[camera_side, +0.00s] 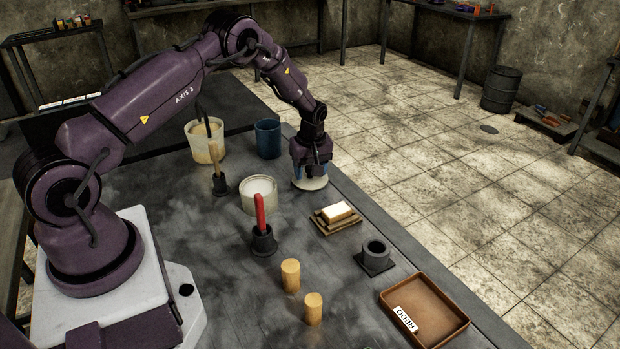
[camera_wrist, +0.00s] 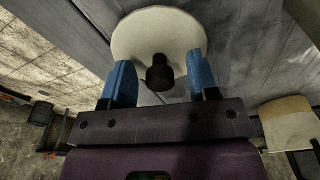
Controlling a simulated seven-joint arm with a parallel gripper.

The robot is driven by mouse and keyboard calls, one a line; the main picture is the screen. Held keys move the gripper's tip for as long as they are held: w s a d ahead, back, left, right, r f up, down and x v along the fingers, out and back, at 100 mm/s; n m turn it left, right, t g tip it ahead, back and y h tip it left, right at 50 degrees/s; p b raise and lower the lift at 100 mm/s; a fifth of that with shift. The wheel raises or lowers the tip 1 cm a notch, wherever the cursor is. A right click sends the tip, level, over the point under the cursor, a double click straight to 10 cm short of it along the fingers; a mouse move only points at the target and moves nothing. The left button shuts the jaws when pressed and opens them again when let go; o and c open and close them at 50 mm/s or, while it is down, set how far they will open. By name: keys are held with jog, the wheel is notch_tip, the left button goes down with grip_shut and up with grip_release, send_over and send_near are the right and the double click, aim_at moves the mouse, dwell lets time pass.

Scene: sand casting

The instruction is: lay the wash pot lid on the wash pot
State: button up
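The wash pot lid (camera_side: 310,184) is a round cream disc. It lies flat on the bench near the far-right edge. In the wrist view the lid (camera_wrist: 135,38) shows a dark knob (camera_wrist: 160,73) at its middle. My gripper (camera_side: 311,170) is directly over the lid. In the wrist view its blue fingers (camera_wrist: 159,62) are apart, one on each side of the knob, with a gap visible on both sides. A short pale pot with white contents (camera_side: 258,194), which looks like the wash pot, stands uncovered left of the lid.
A larger cream pot (camera_side: 206,142) and a blue cup (camera_side: 268,138) stand behind. A red-handled tool stands in a black holder (camera_side: 263,242) in front of the pot. A block on slats (camera_side: 336,214), a dark socket (camera_side: 375,257), two yellow cylinders (camera_side: 291,275) and a brown tray (camera_side: 440,310) are nearer.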

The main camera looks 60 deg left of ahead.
grip_shut()
jog(key=shift+r, duration=0.1)
